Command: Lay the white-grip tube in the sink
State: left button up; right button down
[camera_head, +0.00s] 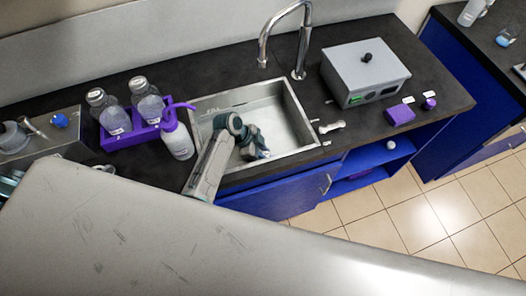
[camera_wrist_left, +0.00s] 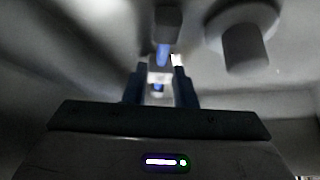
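My left gripper (camera_head: 258,150) is down inside the metal sink (camera_head: 286,118), near its front wall. In the left wrist view, its two dark fingers (camera_wrist_left: 158,88) stand apart. A small pale and blue thing (camera_wrist_left: 158,75) shows between them, possibly the tube with the white grip. The picture is too dark and blurred to tell whether the fingers touch it. In the head view the arm and fingers hide most of that spot. My right gripper is not in view.
A faucet (camera_head: 300,58) stands behind the sink. A purple-capped bottle (camera_head: 177,139) and a purple rack (camera_head: 128,136) with two bottles stand left of it. A small white piece (camera_head: 332,127) and a grey box (camera_head: 364,72) are to the right. The sink's right half looks clear.

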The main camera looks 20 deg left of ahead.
pick_arm(q)
jog(key=o, duration=0.3)
jog(key=shift+r, duration=0.2)
jog(key=shift+a+r, duration=0.2)
jog(key=shift+a, duration=0.05)
jog(key=b+v, duration=0.1)
jog(key=v, duration=0.5)
jog(key=shift+b, duration=0.35)
jog(key=shift+a+r, duration=0.15)
jog(key=shift+r, duration=0.2)
